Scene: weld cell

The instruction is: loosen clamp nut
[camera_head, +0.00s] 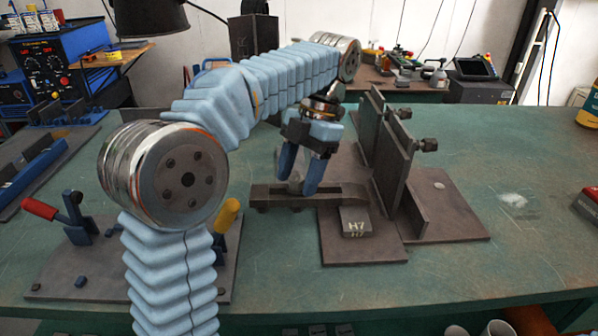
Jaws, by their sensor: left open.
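My left gripper (297,184) comes down over a dark clamp bar (345,193) in the middle of the table. Its two blue fingers are apart and point downward. A small grey piece, which looks like the clamp nut (296,181), shows between the fingertips just above the bar. I cannot tell whether the fingers touch it. The bar reaches over a brown base plate (375,248) that carries a block marked H7 (355,222). My right gripper is not in view.
Upright steel plates (392,150) with bolts stand on the fixture just right of the gripper. A plate with red-handled (40,209) and yellow-handled (227,215) toggle clamps lies at the left, partly behind my arm. The green table (530,240) is mostly clear at the right.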

